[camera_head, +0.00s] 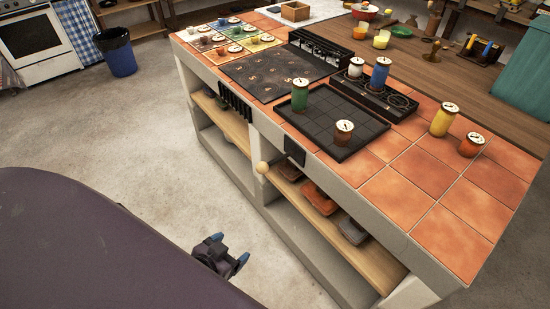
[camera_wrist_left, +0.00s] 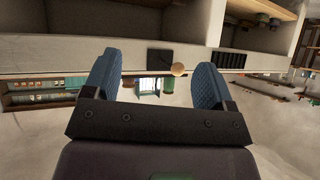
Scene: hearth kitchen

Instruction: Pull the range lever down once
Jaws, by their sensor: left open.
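The range lever has a round pale wooden knob (camera_head: 262,167) standing out from a black plate (camera_head: 295,151) on the front edge of the tiled counter. In the left wrist view the knob (camera_wrist_left: 178,69) and plate (camera_wrist_left: 160,58) show between the fingers in the picture, beyond the tips. My left gripper (camera_head: 230,249) is open and empty, with blue finger pads. It is low in front of the counter, apart from the lever. The gripper (camera_wrist_left: 157,62) also shows in the left wrist view. My right gripper is in neither view.
The counter (camera_head: 445,225) has open shelves below with folded cloths (camera_head: 318,198). A black rack (camera_head: 236,105) is on its front, left of the lever. On top are a black tray (camera_head: 325,118) and several lidded jars. The floor before the counter is clear.

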